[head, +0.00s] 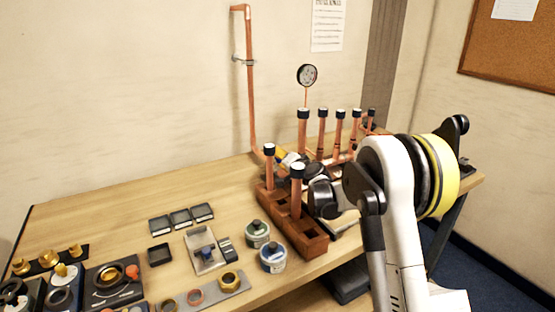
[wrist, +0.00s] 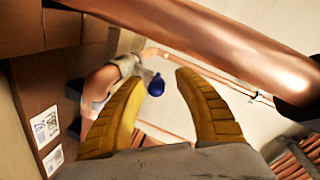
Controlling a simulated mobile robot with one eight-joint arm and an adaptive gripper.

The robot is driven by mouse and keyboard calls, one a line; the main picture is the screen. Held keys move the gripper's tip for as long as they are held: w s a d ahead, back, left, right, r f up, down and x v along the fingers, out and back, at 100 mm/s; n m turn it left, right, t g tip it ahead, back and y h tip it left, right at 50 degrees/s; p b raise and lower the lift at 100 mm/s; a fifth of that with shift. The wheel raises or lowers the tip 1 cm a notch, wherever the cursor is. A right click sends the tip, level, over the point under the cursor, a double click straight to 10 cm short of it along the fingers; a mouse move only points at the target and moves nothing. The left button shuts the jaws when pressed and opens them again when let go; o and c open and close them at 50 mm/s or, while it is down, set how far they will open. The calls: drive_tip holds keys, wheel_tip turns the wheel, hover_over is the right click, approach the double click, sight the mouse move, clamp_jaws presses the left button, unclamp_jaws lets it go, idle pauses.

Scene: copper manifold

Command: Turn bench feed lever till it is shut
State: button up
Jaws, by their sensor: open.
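My gripper (wrist: 162,76) is open, its two yellow fingers spread in the wrist view. A blue rounded part (wrist: 155,86), which may be the end of the bench feed lever, shows between and beyond the fingertips. It sits by a pale fitting (wrist: 128,64) on a thin copper pipe. Nothing is seen held. I cannot tell how far the blue part is from the fingers, or how the lever is turned. In the head view my gripper (head: 283,155) is partly hidden among the copper pipes, and the lever cannot be made out.
A thick copper pipe (wrist: 215,40) crosses close above the right finger. In the head view, capped upright pipes (head: 323,132) and a round gauge (head: 307,75) stand behind my arm. A wooden rack (head: 309,235) and tins (head: 273,258) stand in front. The back-left bench is clear.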

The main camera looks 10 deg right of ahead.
wheel_tip(320, 180, up, 10)
drive_tip(key=shift+f, duration=0.1)
idle(0.4)
